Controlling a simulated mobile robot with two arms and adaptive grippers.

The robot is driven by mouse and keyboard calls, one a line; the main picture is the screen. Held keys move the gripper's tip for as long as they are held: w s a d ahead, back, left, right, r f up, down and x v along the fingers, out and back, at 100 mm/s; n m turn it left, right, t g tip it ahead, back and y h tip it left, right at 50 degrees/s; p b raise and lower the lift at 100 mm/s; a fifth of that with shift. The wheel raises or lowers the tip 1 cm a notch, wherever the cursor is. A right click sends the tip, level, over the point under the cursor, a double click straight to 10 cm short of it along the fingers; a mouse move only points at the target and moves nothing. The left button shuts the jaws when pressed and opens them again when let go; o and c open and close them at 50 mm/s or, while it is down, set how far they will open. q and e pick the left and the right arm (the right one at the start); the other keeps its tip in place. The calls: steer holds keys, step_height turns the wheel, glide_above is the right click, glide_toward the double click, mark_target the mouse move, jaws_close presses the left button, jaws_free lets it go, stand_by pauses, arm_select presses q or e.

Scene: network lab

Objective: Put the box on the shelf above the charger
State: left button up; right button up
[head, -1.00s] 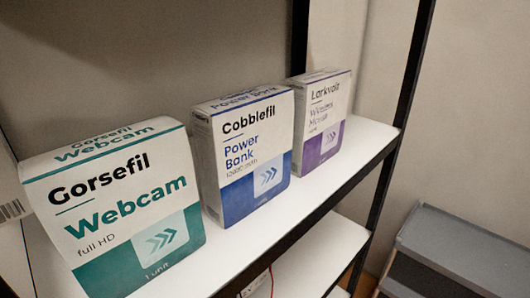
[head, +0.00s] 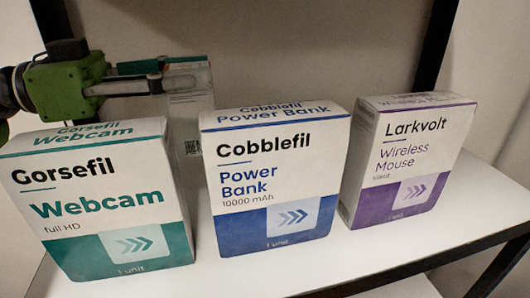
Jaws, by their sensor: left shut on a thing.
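My left gripper (head: 186,80), with a green body and dark fingers, reaches in from the left and is shut on a pale box (head: 192,112). That box has a teal edge at its top and a small barcode on its visible side. It is behind the gap between the Gorsefil webcam box and the Cobblefil power bank box, which hide its lower part. I cannot tell whether it touches the shelf (head: 345,262). No charger can be made out. My right gripper is not in view.
A teal and white Gorsefil webcam box (head: 98,205), a blue and white Cobblefil power bank box (head: 275,185) and a purple and white Larkvolt wireless mouse box (head: 408,160) stand in a row on the white shelf. A black post (head: 435,45) stands at back right. Shelf surface is bare at right.

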mark_target(196, 142)
arm_select(q)
steer(key=shift+a+f+p, duration=0.35)
steer(key=shift+f, duration=0.5)
steer(key=f, duration=0.1)
steer(key=f+p, duration=0.1)
steer(key=f, duration=0.2)
steer(key=shift+d+f, duration=0.15)
steer(key=shift+d, duration=0.25)
steer(key=shift+f, duration=0.2)
step_height(196, 142, down, 3)
steer(key=shift+a+r+p, duration=0.1)
steer(key=shift+a+p, duration=0.05)
steer(key=shift+p, duration=0.7)
steer(key=shift+f, duration=0.65)
steer(key=o, duration=1.1)
steer(key=shift+r, duration=0.1)
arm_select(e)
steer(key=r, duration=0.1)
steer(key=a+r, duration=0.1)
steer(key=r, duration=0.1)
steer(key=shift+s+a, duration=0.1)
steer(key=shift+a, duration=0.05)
